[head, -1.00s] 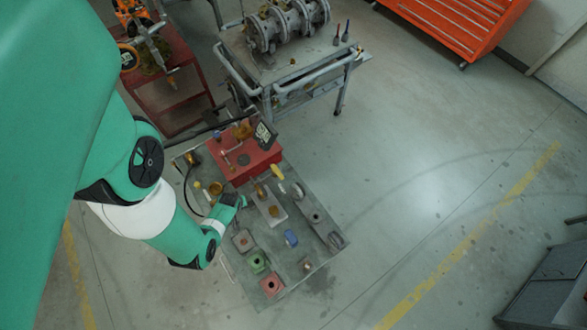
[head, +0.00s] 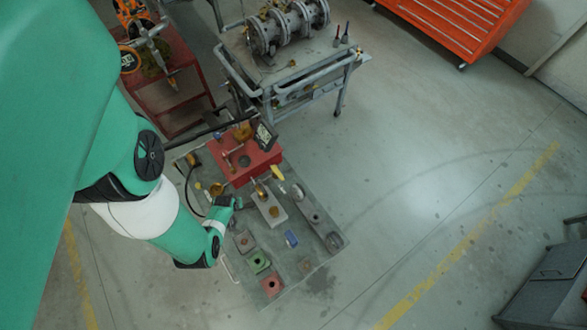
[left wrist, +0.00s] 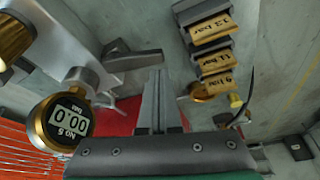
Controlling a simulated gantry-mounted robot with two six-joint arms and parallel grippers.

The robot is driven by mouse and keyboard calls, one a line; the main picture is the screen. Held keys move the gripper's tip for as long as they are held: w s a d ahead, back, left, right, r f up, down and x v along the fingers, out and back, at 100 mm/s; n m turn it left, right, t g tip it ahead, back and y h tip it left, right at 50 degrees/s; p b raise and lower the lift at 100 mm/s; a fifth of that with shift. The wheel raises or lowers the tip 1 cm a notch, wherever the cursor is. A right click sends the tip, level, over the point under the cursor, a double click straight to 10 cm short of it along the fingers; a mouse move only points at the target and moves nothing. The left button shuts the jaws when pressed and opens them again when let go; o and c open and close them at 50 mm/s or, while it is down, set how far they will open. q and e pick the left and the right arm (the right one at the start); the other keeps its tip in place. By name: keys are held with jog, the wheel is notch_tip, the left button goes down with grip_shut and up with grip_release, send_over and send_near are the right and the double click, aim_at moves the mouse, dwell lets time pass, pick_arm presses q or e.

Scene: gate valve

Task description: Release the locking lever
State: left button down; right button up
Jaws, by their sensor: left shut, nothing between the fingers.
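My left gripper (head: 238,203) reaches in from the left over the floor board, just left of a grey plate with brass fittings (head: 268,206). In the left wrist view its fingers (left wrist: 158,100) are together and hold nothing. A lever-like yellow handle (head: 277,173) stands by the red box, right of the gripper and apart from it. In the left wrist view a grey metal bar (left wrist: 130,62) crosses beyond the fingers, beside a brass gauge (left wrist: 66,120) reading 00.0. I cannot tell which part is the locking lever. My right gripper is out of view.
A red box (head: 233,168) with a digital display (head: 264,135) stands at the board's back. Tags marked in bar (left wrist: 211,28) show in the left wrist view.

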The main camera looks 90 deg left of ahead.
pick_arm(q)
jog(key=p+v, duration=0.7)
jog(key=v, duration=0.2)
jog(key=shift+w, duration=0.15)
jog(key=shift+r, duration=0.1)
